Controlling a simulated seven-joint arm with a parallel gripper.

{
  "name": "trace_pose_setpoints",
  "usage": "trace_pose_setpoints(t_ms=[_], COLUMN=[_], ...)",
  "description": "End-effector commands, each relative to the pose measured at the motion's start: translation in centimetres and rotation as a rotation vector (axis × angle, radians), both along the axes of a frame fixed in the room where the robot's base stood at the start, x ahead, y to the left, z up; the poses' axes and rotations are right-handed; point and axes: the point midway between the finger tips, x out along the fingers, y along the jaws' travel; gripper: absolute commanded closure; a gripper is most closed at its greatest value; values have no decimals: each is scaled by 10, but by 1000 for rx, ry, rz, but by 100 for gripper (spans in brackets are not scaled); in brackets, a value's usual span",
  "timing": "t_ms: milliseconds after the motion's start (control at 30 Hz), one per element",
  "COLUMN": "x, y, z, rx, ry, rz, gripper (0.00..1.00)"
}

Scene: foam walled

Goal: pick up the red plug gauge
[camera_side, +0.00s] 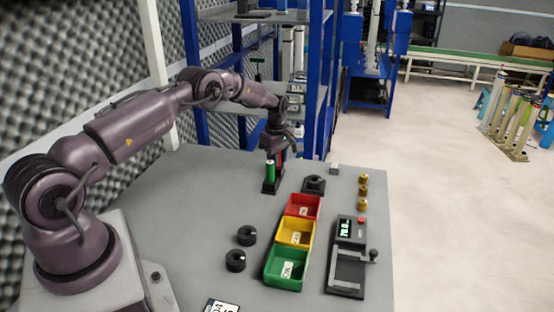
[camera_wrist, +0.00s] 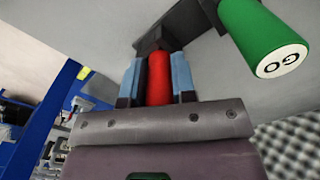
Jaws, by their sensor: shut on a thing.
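The red plug gauge (camera_wrist: 158,78) is a red cylinder between the two fingers of my gripper (camera_wrist: 157,80) in the wrist view. My gripper is shut on it. In the side view my gripper (camera_side: 277,150) points down at the far end of the table, and a little red shows below it. The gauge's lower end is at or close to a dark stand (camera_side: 271,187); I cannot tell whether it is still seated. A green plug gauge (camera_side: 269,171) stands upright beside it. In the wrist view the green gauge (camera_wrist: 262,38) shows the word GO on its end.
Red (camera_side: 303,206), yellow (camera_side: 295,232) and green (camera_side: 286,268) bins stand in a row. A measuring device (camera_side: 348,262) and several brass pieces (camera_side: 363,191) are to their right. Black round parts (camera_side: 246,235) lie left. The table's middle left (camera_side: 190,220) is clear.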

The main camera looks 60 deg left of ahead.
Motion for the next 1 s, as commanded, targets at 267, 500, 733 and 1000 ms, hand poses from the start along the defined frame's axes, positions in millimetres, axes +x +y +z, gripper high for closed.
trace_pose_setpoints(t_ms=[267,500,733,1000], x=[1,-4,-30,-70], y=[0,-2,-16,-37], z=[9,39,74,105], rx=[1,1,2,0], ry=[-1,-1,-3,-2], rz=[0,0,-1,0], gripper=[100,100,100,100])
